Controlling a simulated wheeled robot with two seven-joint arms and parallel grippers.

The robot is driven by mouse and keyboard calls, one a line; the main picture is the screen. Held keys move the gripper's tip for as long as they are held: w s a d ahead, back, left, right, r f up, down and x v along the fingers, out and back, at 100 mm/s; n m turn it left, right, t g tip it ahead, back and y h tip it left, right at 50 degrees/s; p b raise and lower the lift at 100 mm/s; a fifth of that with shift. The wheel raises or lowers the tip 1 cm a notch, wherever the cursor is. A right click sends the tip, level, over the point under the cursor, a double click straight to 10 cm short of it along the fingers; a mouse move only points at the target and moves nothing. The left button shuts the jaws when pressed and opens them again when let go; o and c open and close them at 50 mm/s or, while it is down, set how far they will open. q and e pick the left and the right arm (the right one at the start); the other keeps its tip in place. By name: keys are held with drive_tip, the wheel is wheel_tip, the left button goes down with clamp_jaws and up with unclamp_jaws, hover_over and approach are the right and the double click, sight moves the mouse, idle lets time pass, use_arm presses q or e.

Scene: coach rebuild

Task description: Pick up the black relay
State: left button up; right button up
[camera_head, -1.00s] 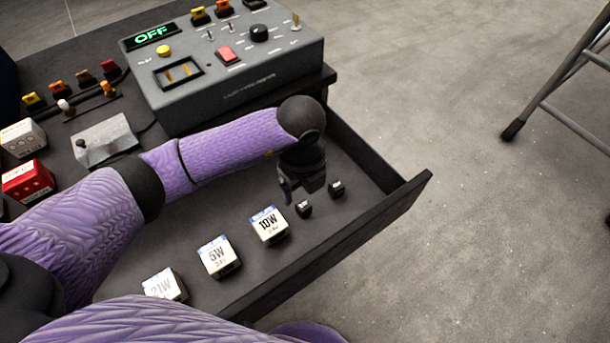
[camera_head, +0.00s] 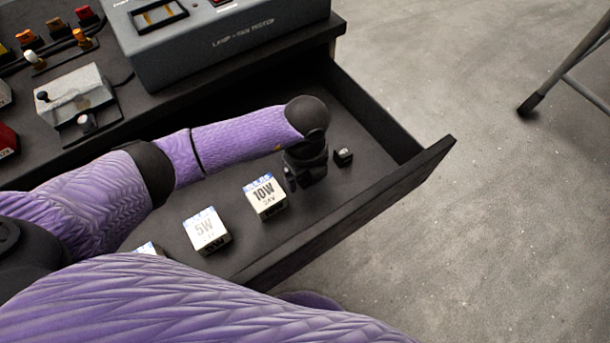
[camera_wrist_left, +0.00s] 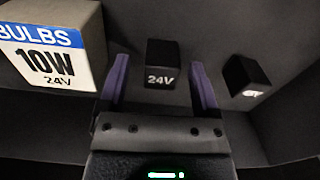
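A small black relay marked 24V (camera_wrist_left: 162,62) lies in the open drawer, seen in the left wrist view. It appears between the two purple fingers of my left gripper (camera_wrist_left: 160,70), which is open. Space shows on both sides of the relay, so the fingers are not closed on it. A second black block (camera_wrist_left: 245,78), its white marking hard to read, lies to the right. In the head view my left gripper (camera_head: 303,180) points down into the drawer and hides the first relay. The second black block (camera_head: 343,156) shows beside it. My right gripper is out of view.
White bulb boxes marked 10W (camera_head: 265,197) and 5W (camera_head: 207,231) stand in the drawer left of the gripper. The 10W box (camera_wrist_left: 52,52) is close to the left finger. The drawer's front wall (camera_head: 400,185) rises at the right. The grey tester (camera_head: 230,50) stands above.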

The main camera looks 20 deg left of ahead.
use_arm(q)
clamp_jaws()
